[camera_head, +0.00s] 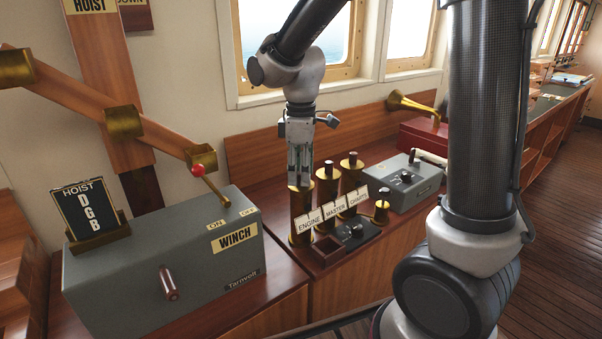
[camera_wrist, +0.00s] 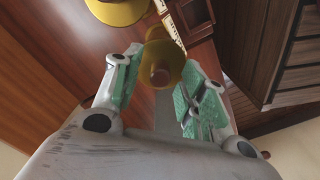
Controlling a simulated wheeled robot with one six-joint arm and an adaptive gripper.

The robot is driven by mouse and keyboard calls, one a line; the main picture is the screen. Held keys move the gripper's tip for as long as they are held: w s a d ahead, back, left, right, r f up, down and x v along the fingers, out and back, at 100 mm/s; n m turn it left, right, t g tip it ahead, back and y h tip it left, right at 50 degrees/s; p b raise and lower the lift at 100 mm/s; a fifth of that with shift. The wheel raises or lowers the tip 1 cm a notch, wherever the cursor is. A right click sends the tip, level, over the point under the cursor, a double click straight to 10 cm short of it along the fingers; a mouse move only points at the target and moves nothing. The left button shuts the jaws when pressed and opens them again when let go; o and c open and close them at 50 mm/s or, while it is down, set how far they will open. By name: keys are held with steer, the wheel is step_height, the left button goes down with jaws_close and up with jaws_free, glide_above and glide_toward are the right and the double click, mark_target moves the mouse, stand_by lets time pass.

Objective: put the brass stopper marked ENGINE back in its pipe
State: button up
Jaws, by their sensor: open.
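The ENGINE pipe (camera_head: 303,220) is the leftmost of three upright brass pipes in the head view, with a white ENGINE label (camera_head: 310,219) at its front. My gripper (camera_head: 300,184) points down over its top. In the wrist view a brass stopper (camera_wrist: 175,62) with a brown knob lies between my gripper's (camera_wrist: 161,62) spread fingers. The fingers stand apart from the knob on both sides. The stopper appears to sit on the ENGINE pipe's top, but the fingers hide that spot in the head view, so its seating cannot be told.
A short brass piece (camera_head: 381,214) stands at the panel's right. A grey WINCH box (camera_head: 160,275) is at the left, and a grey control box (camera_head: 402,185) at the right.

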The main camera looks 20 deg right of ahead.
step_height(320, 180, up, 11)
stand_by(0.3)
steer(key=shift+r, duration=0.1)
steer(key=s+d+m+t, duration=0.2)
steer(key=s+d+m, duration=0.4)
steer(key=s, duration=0.3)
steer(key=s+d+f+m+t, duration=0.1)
steer(key=s+d+m+t, duration=0.1)
steer(key=s+d+m, duration=0.4)
steer(key=s+d, duration=0.2)
steer(key=s, duration=0.2)
steer(key=shift+d+m, duration=0.3)
steer(key=shift+d, duration=0.1)
steer(key=shift+f, duration=0.1)
